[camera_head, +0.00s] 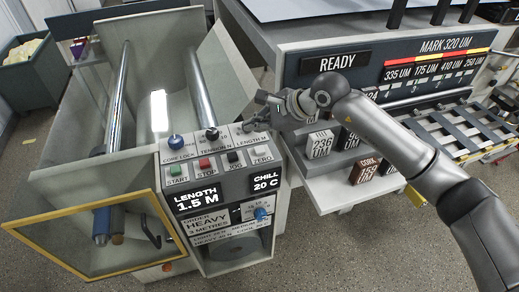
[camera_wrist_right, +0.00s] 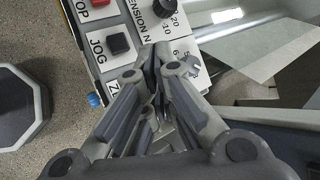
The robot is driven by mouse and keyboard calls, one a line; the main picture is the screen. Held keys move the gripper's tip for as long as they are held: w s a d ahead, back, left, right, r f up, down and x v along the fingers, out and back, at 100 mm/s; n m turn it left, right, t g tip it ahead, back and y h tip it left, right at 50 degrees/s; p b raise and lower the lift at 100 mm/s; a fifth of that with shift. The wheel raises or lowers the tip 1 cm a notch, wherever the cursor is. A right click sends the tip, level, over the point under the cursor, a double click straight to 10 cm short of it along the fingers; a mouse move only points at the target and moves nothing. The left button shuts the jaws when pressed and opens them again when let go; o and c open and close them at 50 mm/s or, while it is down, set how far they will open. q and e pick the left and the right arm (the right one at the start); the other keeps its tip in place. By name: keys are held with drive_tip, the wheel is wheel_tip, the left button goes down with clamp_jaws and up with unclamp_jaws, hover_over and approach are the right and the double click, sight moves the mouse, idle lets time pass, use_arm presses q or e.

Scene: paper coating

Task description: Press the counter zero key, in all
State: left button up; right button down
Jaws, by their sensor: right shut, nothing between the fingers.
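The white zero key (camera_head: 262,151) is at the right end of the row of keys on the grey control panel (camera_head: 218,184). In the right wrist view only part of its label shows, and the key is hidden behind my fingers. My right gripper (camera_head: 262,112) is shut and empty, above the back right part of the panel near the LENGTH M label. In the right wrist view its closed fingertips (camera_wrist_right: 153,62) are over the panel beside the JOG key (camera_wrist_right: 118,43). I cannot tell whether they touch the panel. My left gripper is not in view.
Green start (camera_head: 175,170), red stop (camera_head: 204,163) and black jog keys sit left of the zero key. Knobs (camera_head: 211,133) stand behind them. The display reads LENGTH 1.5 M. Labelled blocks (camera_head: 321,143) stand on a shelf right of the panel.

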drive_tip(key=b, duration=0.2)
hover_over(258, 151)
wheel_tip(258, 151, down, 4)
drive_tip(key=shift+f, duration=0.15)
drive_tip(key=shift+f+b, duration=0.5)
drive_tip(key=shift+b, duration=0.05)
drive_tip(key=shift+r, duration=0.1)
idle(0.7)
drive_tip(key=shift+f+b, duration=0.45)
drive_tip(key=shift+b, duration=0.25)
drive_tip(key=shift+f+b, duration=0.5)
drive_tip(key=shift+b, duration=0.1)
idle(0.4)
drive_tip(key=shift+r, duration=0.95)
